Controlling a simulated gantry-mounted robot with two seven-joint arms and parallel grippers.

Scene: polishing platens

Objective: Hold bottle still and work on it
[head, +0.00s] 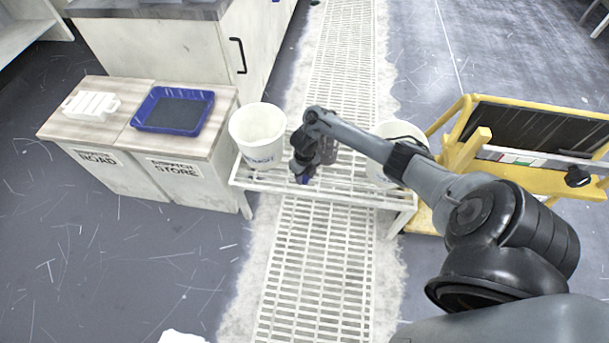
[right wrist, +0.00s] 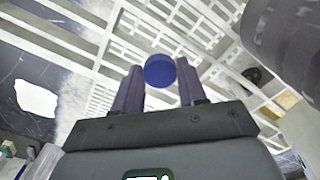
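My right gripper (head: 303,177) points down at the white slatted bench, between two white buckets. In the right wrist view a round blue cap (right wrist: 160,71), seemingly the bottle's top, sits between the two fingers of that gripper (right wrist: 160,78). Its edges meet both fingers, so the gripper looks shut on it. The bottle's body is hidden beneath the cap. In the head view only a small blue patch shows at the fingertips. My left gripper is in neither view.
A white bucket (head: 258,134) stands close left of my right gripper; a second bucket (head: 381,170) is partly behind my arm. The slatted bench (head: 340,190) holds both. A blue tray (head: 155,118) and a white rack (head: 82,108) lie on cabinets at left. A yellow frame (head: 455,150) stands right.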

